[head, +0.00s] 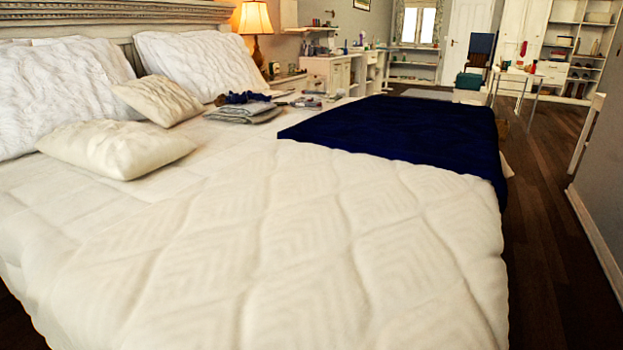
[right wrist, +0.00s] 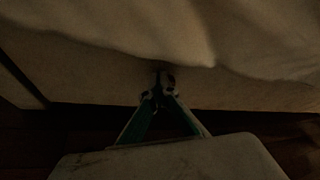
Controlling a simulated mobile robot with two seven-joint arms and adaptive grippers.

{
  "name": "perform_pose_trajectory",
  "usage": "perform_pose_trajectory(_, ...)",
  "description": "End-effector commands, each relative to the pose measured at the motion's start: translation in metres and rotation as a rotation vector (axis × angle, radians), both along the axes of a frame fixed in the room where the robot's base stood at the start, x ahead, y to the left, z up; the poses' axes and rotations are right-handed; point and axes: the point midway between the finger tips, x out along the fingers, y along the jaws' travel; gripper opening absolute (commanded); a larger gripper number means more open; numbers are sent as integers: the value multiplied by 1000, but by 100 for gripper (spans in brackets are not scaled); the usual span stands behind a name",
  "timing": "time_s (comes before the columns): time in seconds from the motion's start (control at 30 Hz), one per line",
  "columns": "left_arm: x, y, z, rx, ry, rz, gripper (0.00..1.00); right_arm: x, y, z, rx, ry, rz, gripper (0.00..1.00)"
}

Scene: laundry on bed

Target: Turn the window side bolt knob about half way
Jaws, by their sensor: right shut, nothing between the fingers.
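A window (head: 419,25) with curtains shows small at the far end of the room in the head view. Its side bolt knob is too small to tell at this distance. My right gripper (right wrist: 163,78) shows in the right wrist view, with its fingers together and nothing between them. It is low beside the pale hanging bed cover (right wrist: 110,35), in shadow; I cannot tell whether it touches the cover. My left gripper is in neither view.
A large bed (head: 270,240) with pillows, folded clothes (head: 243,112) and a dark blue blanket (head: 400,133) fills the foreground. A desk, a white table (head: 515,76) and shelves stand at the back.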

Motion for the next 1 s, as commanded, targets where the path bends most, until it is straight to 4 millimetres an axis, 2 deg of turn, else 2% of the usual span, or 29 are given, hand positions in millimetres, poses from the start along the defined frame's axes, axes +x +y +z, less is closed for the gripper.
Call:
perform_pose_trajectory(0.67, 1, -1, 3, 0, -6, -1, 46, 9, 0, 8, 4, -9, -5, 0)
perform_pose_trajectory(1.0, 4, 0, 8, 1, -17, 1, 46, 1, -2, 11, 3, -4, -3, 0)
